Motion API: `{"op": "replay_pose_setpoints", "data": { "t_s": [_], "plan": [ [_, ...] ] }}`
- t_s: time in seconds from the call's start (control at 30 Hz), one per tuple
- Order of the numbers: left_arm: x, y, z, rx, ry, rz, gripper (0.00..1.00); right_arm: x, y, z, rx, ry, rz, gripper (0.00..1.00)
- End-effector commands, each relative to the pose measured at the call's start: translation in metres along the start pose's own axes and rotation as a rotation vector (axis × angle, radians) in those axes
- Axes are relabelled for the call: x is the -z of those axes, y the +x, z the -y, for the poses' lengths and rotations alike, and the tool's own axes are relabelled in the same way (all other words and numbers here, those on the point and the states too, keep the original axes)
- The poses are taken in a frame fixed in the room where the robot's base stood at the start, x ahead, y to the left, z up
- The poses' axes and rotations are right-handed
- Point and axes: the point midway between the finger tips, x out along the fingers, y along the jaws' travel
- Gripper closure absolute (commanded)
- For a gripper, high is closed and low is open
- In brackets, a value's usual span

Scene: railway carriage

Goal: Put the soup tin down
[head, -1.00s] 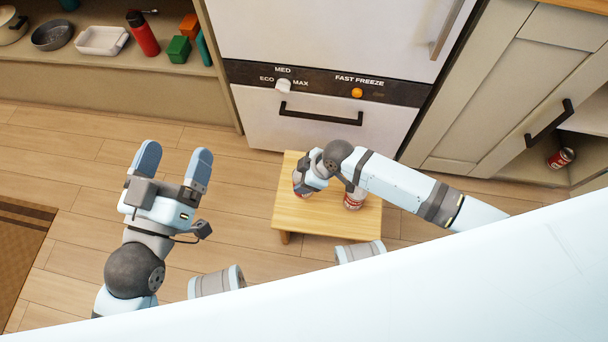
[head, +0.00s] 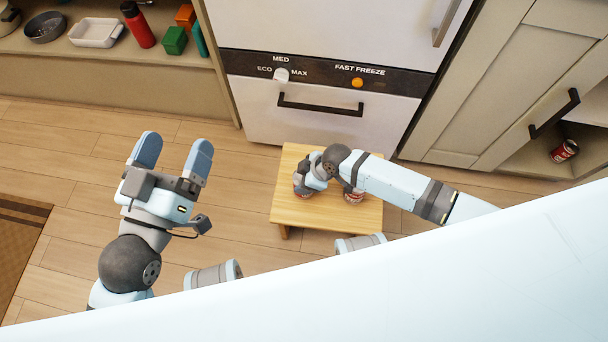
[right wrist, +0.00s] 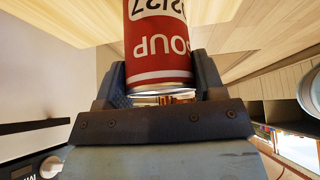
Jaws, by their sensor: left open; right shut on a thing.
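My right gripper (head: 310,180) is shut on a red and white soup tin (head: 301,191) over the left part of a small wooden stool (head: 325,215). In the right wrist view the soup tin (right wrist: 160,45) sits between the two fingers, its "SOUP" lettering upside down. I cannot tell whether its base touches the stool top. A second red and white tin (head: 353,195) stands on the stool to the right, partly hidden by my right arm. My left gripper (head: 172,155) is open and empty above the floor at the left.
A fridge-freezer (head: 330,125) stands behind the stool. A cabinet at the right holds another red tin (head: 564,151). A shelf at upper left holds a red bottle (head: 138,26), a white dish (head: 95,33) and a green box (head: 174,41). The stool's front is bare.

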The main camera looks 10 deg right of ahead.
Motion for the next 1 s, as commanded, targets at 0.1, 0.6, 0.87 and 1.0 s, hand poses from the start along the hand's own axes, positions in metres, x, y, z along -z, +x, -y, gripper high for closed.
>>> {"op": "replay_pose_setpoints", "data": {
  "t_s": [0.1, 0.6, 0.87, 1.0],
  "plan": [
    [-0.0026, -0.0001, 0.0005, -0.001, 0.0, 0.009, 0.12, -0.0014, 0.0034, -0.0002, 0.0, 0.0, -0.001, 0.72],
    [-0.0032, -0.0002, 0.0003, -0.001, -0.001, 0.011, 0.12, -0.002, 0.0045, -0.0002, 0.0, -0.001, -0.001, 0.72],
    [-0.004, -0.0004, 0.0005, -0.001, -0.001, 0.011, 0.12, -0.0031, 0.0063, -0.0001, 0.0, -0.001, -0.001, 0.19],
    [-0.0041, -0.0004, 0.0005, -0.001, -0.001, 0.011, 0.12, -0.0034, 0.0065, 0.0, 0.0, -0.001, 0.0, 0.07]
  ]
}}
